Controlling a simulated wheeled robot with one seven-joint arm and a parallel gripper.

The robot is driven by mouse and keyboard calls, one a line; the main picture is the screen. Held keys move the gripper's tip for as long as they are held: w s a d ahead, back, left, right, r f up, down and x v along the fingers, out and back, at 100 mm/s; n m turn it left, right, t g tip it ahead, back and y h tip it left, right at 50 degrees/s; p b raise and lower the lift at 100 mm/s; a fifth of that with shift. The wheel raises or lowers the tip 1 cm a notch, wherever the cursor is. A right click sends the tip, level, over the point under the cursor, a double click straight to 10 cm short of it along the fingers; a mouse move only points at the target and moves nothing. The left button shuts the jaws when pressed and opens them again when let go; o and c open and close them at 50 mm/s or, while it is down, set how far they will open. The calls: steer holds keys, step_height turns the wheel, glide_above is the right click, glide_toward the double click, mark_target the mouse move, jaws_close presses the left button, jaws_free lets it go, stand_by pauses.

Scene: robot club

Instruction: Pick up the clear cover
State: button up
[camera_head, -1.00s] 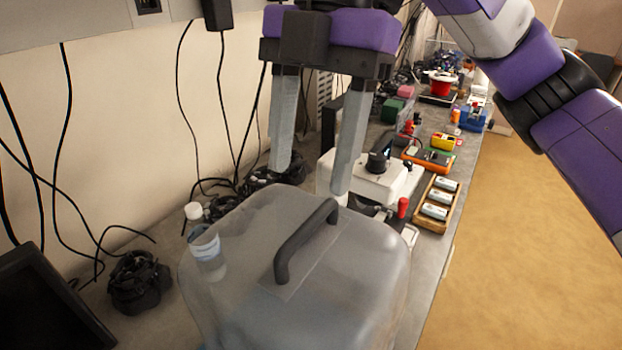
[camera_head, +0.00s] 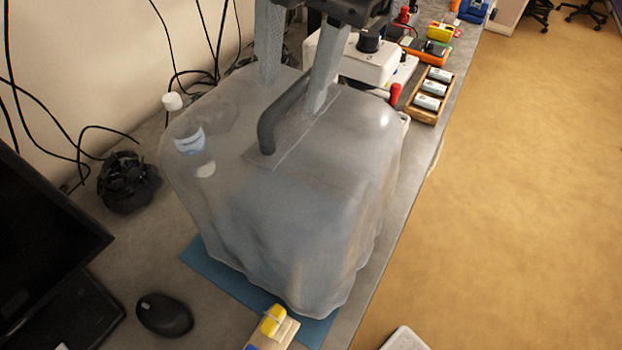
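The clear cover (camera_head: 285,215) is a large, see-through box with rounded edges and a dark bar handle (camera_head: 270,129) on its top. It stands on a blue mat (camera_head: 212,266) on the grey bench. My gripper (camera_head: 292,95) comes down from the top edge, its two grey fingers spread apart. One finger is left of the handle's far part, the other overlaps it in the picture on the right. I cannot tell whether either finger touches the handle. Nothing is visibly held.
A monitor (camera_head: 40,240), a black mouse (camera_head: 164,314) and a yellow-topped item (camera_head: 272,322) are nearer. A white device (camera_head: 375,62) and a battery tray (camera_head: 430,96) lie beyond. Floor is open at right.

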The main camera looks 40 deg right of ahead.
mark_target(291, 91)
steer(key=shift+w+f, duration=0.2)
steer(key=shift+f, duration=0.7)
steer(key=shift+w+f, duration=0.15)
steer(key=shift+f, duration=0.7)
jaws_close()
steer(key=shift+r, duration=0.1)
